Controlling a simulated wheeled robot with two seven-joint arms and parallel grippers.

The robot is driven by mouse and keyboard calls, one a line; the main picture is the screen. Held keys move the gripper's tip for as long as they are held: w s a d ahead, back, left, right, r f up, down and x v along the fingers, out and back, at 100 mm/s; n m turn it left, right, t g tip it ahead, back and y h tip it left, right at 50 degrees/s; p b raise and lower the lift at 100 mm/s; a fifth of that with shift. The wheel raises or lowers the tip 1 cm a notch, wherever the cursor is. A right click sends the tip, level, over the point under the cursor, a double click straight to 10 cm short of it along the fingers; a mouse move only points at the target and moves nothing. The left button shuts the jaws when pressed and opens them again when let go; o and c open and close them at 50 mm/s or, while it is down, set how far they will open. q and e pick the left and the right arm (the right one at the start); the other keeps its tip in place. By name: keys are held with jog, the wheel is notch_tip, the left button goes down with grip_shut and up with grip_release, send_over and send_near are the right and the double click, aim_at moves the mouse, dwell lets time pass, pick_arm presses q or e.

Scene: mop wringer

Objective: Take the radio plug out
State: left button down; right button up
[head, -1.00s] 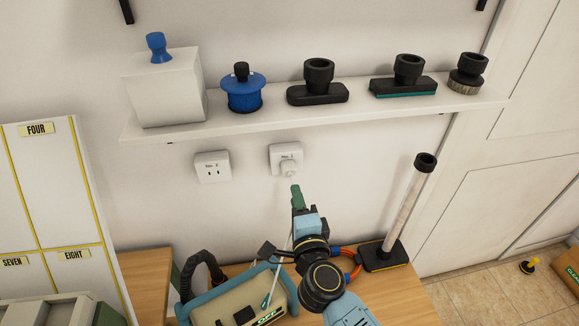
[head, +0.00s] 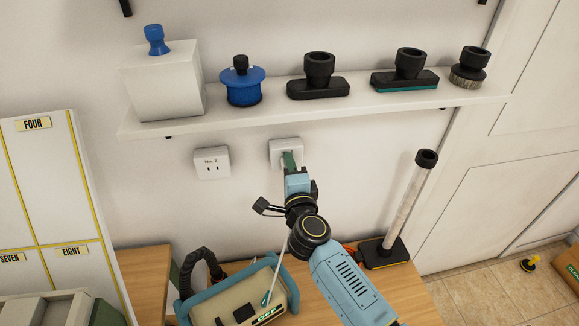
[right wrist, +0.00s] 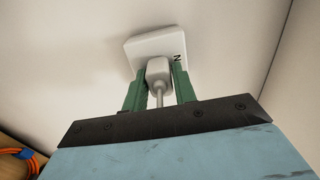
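A white plug (right wrist: 158,72) sits in the right wall socket (head: 276,149), with its pale cord (right wrist: 159,98) hanging down. The socket also shows in the right wrist view (right wrist: 135,48). My right gripper (right wrist: 160,75) has its green fingers on either side of the plug, with narrow gaps that look free. In the head view my right gripper (head: 290,160) hides the plug. A beige box with a blue frame (head: 240,300), marked OFF, stands on the bench below; a pale cord runs up from it toward my gripper. My left gripper is not in view.
The left socket (head: 211,163), marked No. 2, is empty. A shelf (head: 300,110) with brush heads and a white box (head: 162,85) is above the sockets. An upright clear tube (head: 407,205) stands at the bench's right. An orange cable (right wrist: 28,157) lies below.

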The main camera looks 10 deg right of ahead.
jog(key=shift+c, duration=0.2)
grip_shut()
jog(key=shift+s, duration=0.1)
jog(key=shift+s+p, duration=0.9)
jog(key=shift+s, duration=1.7)
